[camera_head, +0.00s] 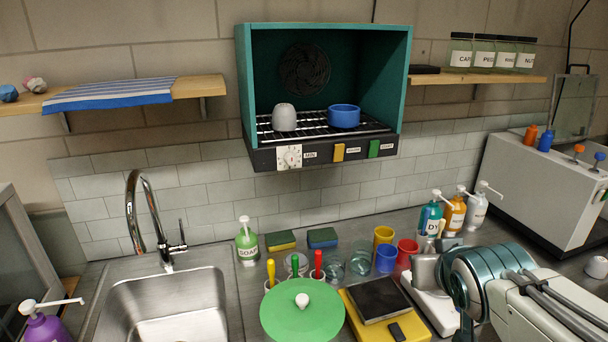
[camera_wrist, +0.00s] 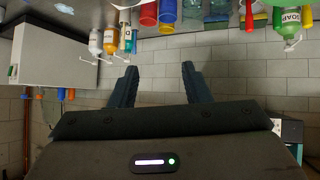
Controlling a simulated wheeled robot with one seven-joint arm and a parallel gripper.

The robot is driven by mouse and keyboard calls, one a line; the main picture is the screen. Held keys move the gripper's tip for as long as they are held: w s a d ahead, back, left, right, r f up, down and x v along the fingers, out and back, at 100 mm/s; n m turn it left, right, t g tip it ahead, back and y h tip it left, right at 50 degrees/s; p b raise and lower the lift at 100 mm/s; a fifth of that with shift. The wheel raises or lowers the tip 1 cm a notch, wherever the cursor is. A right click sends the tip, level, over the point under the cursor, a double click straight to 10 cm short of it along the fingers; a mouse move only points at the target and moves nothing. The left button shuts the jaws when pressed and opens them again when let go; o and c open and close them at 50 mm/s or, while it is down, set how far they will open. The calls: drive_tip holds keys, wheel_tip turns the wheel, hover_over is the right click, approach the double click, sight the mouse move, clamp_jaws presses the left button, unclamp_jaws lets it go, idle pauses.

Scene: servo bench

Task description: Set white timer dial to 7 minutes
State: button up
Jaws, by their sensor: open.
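The white timer dial (camera_head: 290,157) is a round knob on a square white plate at the left end of the black front panel, under the teal open cabinet (camera_head: 241,90). Its marks are too small to read. My arm reaches in from the lower right in the head view, over the counter, well below and to the right of the dial. In the wrist view, my gripper (camera_wrist: 159,68) has its two dark fingers spread apart with nothing between them. The tiled wall lies beyond them.
A yellow switch (camera_head: 338,152) and a green switch (camera_head: 374,149) sit right of the dial. A grey cup (camera_head: 284,117) and blue bowl (camera_head: 343,116) stand on the cabinet's rack. Pump bottles, cups and a green lid (camera_head: 292,320) crowd the counter. The wall below the cabinet is clear.

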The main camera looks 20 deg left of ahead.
drive_tip(key=w+a+r+n+t+y+b, duration=0.2)
drive_tip(key=w+a+r+n+t+y, duration=0.15)
drive_tip(key=a, duration=0.45)
drive_tip(key=n+y+b, duration=0.2)
drive_tip(key=n+y, duration=0.2)
drive_tip(key=y, duration=0.3)
approach(293, 161)
drive_tip(key=shift+m, duration=0.25)
drive_tip(key=p+x, duration=0.2)
drive_tip(key=x, duration=0.6)
drive_tip(key=shift+a+p, duration=0.1)
drive_tip(key=shift+p, duration=0.2)
clamp_jaws()
